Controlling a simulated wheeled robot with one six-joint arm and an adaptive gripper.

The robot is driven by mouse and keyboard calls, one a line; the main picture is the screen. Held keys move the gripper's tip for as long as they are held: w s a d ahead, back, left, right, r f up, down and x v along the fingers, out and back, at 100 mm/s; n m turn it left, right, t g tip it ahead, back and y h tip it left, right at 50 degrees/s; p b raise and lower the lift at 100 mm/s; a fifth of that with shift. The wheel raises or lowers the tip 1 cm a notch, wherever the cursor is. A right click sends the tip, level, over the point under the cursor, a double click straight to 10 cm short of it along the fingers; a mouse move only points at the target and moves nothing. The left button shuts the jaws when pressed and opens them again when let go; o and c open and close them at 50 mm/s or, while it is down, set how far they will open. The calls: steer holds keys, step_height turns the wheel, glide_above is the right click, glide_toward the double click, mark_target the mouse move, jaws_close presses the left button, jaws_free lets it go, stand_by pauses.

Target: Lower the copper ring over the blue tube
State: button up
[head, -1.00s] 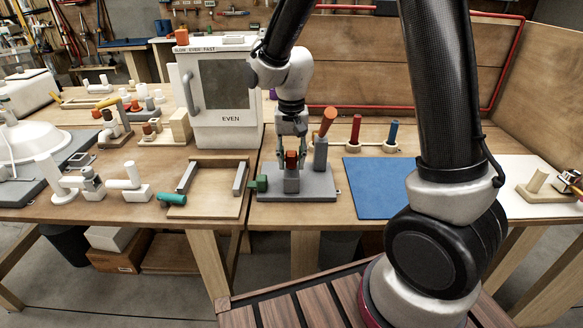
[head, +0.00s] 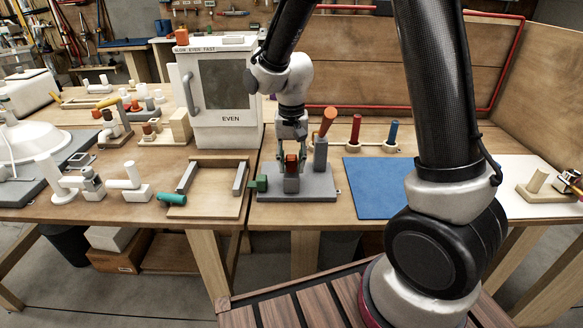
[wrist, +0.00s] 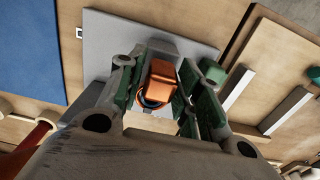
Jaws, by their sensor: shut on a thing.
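My gripper (head: 291,160) is low over a grey fixture base (head: 318,190), with its fingers shut on a copper-orange piece (head: 291,166). In the wrist view this piece (wrist: 165,75) sits between the green-padded fingers and has a dark round opening with a bluish rim. I cannot tell whether it is the copper ring itself. It stands on or just above a grey block (head: 291,184). A blue tube (head: 393,132) stands upright in a wooden holder at the back right, apart from my gripper. A red tube (head: 356,130) stands beside it.
A tilted orange cylinder (head: 328,120) rests at a grey post (head: 320,154) close right of my gripper. A green block (head: 261,183) is at its left. A blue mat (head: 378,188) lies clear to the right. A white oven-like box (head: 225,95) stands behind left.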

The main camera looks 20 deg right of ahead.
mark_target(292, 156)
steer(key=shift+f, duration=0.7)
stand_by(0.6)
steer(key=o, duration=1.3)
steer(key=shift+c, duration=0.2)
steer(key=shift+r, duration=0.1)
step_height(292, 156, up, 12)
steer(key=shift+f, duration=0.1)
